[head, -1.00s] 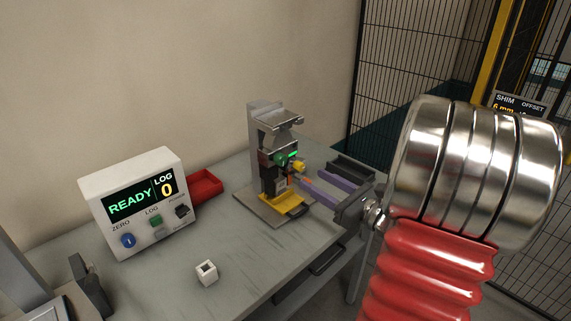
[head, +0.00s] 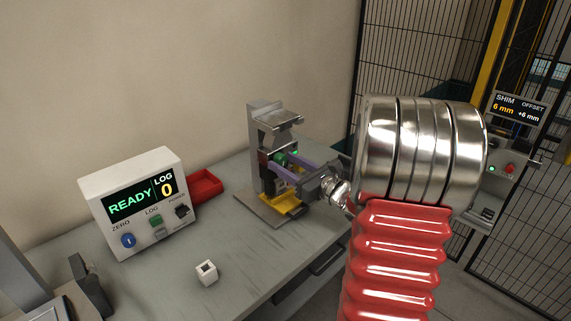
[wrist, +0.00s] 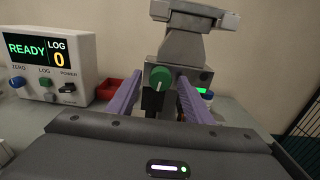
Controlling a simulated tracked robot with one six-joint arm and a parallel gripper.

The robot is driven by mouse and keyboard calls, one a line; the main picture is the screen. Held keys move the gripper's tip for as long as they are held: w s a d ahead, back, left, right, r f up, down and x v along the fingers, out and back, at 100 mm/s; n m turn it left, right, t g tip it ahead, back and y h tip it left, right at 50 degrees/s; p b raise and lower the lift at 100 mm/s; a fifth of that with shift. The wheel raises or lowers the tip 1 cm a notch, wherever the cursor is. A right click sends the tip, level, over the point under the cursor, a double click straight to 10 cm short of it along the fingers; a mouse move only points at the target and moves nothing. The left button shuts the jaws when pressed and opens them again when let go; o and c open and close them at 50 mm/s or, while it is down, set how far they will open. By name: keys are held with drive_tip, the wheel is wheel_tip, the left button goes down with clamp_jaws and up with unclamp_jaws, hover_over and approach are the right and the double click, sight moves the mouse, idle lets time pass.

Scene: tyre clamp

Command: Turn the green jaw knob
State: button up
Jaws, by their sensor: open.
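The green jaw knob (wrist: 160,78) is on the front of the grey clamp stand (wrist: 185,50), facing my wrist camera. In the head view the knob (head: 280,159) is partly hidden by my finger. My gripper (wrist: 158,88) is open, its two purple fingers reaching toward the stand, one on each side of the knob. In the wrist view there is a visible gap between the knob and each finger. In the head view my gripper (head: 288,164) is at the clamp's front; whether the tips have reached the knob's depth I cannot tell.
A white display box (head: 138,202) reading READY, LOG 0 stands left of the clamp. A red tray (head: 205,184) lies between them. A small white block (head: 207,273) sits near the bench front. A yellow part (head: 280,204) is at the clamp's base, below my fingers.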

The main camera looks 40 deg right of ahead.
drive_tip(key=shift+w, duration=0.2)
drive_tip(key=c, duration=1.1)
